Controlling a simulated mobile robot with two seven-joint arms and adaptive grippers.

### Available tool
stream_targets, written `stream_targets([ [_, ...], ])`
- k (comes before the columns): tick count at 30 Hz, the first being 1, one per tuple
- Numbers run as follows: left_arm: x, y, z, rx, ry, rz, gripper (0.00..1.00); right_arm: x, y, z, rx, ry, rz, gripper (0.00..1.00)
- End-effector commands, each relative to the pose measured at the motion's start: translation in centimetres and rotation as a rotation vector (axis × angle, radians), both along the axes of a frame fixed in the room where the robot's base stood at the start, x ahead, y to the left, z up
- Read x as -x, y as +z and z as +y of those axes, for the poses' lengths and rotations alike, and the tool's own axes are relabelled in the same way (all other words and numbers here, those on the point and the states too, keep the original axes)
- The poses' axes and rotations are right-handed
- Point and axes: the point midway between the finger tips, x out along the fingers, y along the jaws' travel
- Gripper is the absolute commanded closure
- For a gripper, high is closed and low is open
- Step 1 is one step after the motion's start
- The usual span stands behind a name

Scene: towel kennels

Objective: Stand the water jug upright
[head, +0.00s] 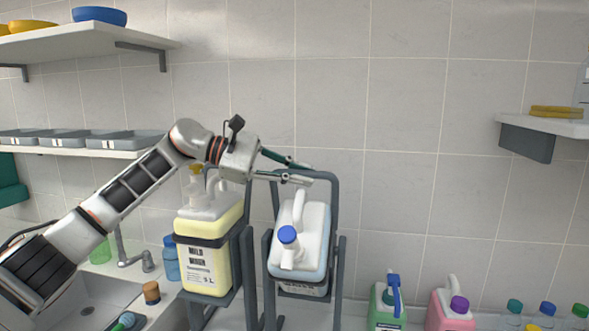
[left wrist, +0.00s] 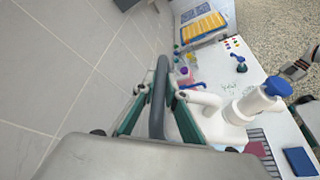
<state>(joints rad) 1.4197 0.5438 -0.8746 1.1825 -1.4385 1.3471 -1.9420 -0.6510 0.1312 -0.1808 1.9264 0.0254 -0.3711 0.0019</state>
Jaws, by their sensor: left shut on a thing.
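The water jug (head: 313,222) is white and pale blue with a blue cap (head: 287,234). It sits tipped forward in a dark grey tilting cradle (head: 335,195), its cap end toward me and its label mostly hidden. My left gripper (head: 305,173) is at the top of the cradle's frame, above and behind the jug. In the left wrist view its fingers close around the grey frame bar (left wrist: 158,100), and the jug's white handle and blue cap (left wrist: 276,87) show to the right.
A yellow jug (head: 210,245) stands in a holder close on the left, under my left arm. Green (head: 387,308) and pink (head: 450,312) jugs stand lower right. A sink (head: 85,300) is at lower left. Shelves hold trays and bowls; the wall above the cradle is clear.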

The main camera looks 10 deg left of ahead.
Motion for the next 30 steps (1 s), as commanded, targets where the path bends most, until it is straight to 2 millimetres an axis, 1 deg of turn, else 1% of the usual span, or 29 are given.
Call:
stream_targets([
  [1, -0.6, 0.5, 0.0, 0.002, 0.002, 0.005, 1.00, 0.3, 0.2, -0.2, 0.004, -0.003, 0.009, 0.60],
  [6, -1.6, 0.3, 0.0, 0.000, 0.001, 0.059, 1.00, 0.9, -0.3, -0.5, 0.008, -0.007, 0.026, 0.60],
  [18, -3.7, -0.1, -0.2, -0.008, -0.001, 0.200, 1.00, 0.3, 0.0, -0.3, -0.001, -0.018, 0.018, 0.60],
  [30, -4.3, -0.3, -0.2, -0.010, -0.004, 0.247, 1.00, 0.5, 0.0, -0.2, -0.002, -0.016, 0.020, 0.60],
])
